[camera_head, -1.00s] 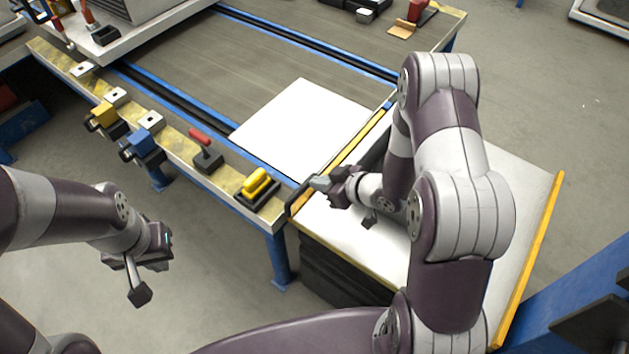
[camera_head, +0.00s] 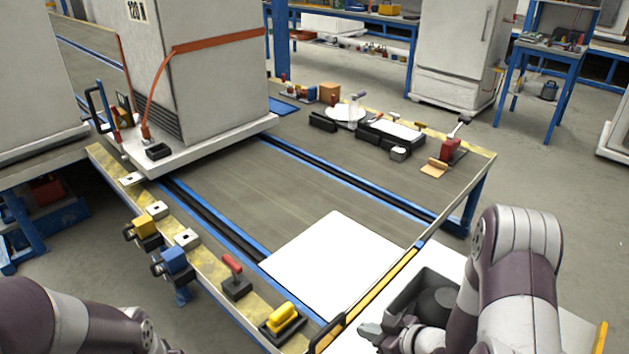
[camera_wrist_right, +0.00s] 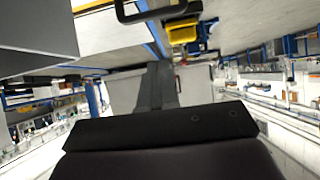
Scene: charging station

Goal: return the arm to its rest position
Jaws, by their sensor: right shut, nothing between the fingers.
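My right arm (camera_head: 518,270) comes in at the lower right of the head view, bent at the elbow. Its gripper (camera_head: 370,331) is low in the picture, by the near corner of the worktable, next to the yellow-edged strip. In the right wrist view the gripper's fingers (camera_wrist_right: 158,80) are together, with nothing between them. My left arm (camera_head: 70,325) shows only in part at the lower left corner, and its fingers are out of the picture.
A conveyor worktable (camera_head: 330,190) carries a white sheet (camera_head: 335,262). A yellow-handled block (camera_head: 283,319) and a red-handled block (camera_head: 235,277) sit on its near edge. A grey open bin (camera_head: 408,291) lies beside my right gripper. A tall strapped cabinet (camera_head: 215,85) stands farther back.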

